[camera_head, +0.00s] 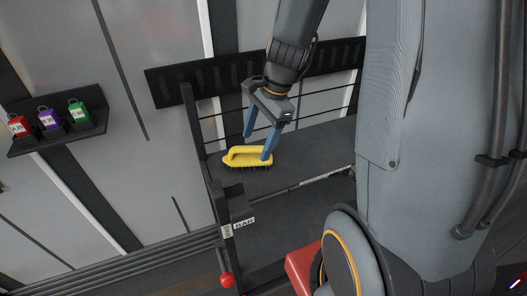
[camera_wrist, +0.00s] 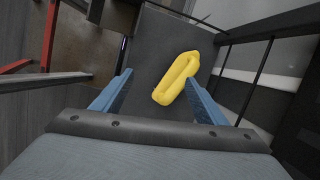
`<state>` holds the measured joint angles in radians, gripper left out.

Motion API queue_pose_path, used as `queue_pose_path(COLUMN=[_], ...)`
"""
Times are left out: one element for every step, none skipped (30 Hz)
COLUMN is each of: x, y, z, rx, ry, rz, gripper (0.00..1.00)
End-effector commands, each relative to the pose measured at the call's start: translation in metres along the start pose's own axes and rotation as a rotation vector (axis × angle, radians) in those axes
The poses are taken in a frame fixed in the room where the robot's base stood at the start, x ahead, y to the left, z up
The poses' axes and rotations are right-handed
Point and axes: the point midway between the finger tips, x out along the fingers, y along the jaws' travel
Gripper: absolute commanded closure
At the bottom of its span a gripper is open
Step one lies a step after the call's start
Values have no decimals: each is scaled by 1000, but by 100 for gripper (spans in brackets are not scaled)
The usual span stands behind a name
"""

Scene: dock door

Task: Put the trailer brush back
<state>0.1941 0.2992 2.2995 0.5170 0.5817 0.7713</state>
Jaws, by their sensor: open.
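The trailer brush (camera_head: 246,156) has a yellow body with a loop handle and dark bristles pointing down. It stands on the dark shelf of a rack in the head view. In the wrist view the yellow brush (camera_wrist: 178,78) lies slantwise between the blue fingers, close to the right one. My gripper (camera_head: 257,149) is open just above and around the brush, pointing down, with one finger overlapping the brush's right end. I cannot tell whether a finger touches it.
The dark rack shelf (camera_head: 312,146) has thin rails behind it and a post with a labelled box (camera_head: 233,207) at its front left. A wall ledge (camera_head: 60,139) at left holds red, purple and green padlock-like items. A red ball knob (camera_head: 227,280) hangs below the post.

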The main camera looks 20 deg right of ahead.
Motion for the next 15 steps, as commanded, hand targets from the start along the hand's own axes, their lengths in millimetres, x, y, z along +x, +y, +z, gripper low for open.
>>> queue_pose_path(x=[-5,-7,-10,-12,-15,-17,-18,-20,-22,-23,-23,-24,-25,-25,-25], y=[17,27,39,48,56,66,72,78,85,88,92,95,96,98,99], z=[12,17,22,26,28,32,33,35,36,37,38,38,38,38,38], rx=[-205,-330,-496,-617,-731,-875,-972,-1061,-1162,-1227,-1282,-1338,-1367,-1389,-1407], ry=[33,51,74,89,103,119,129,137,145,151,154,159,161,163,163], rz=[27,45,71,91,109,134,152,168,189,201,213,224,230,235,239], gripper=[33,33,33,33,33,33,33,33,33,33,33,33,33,33,33])
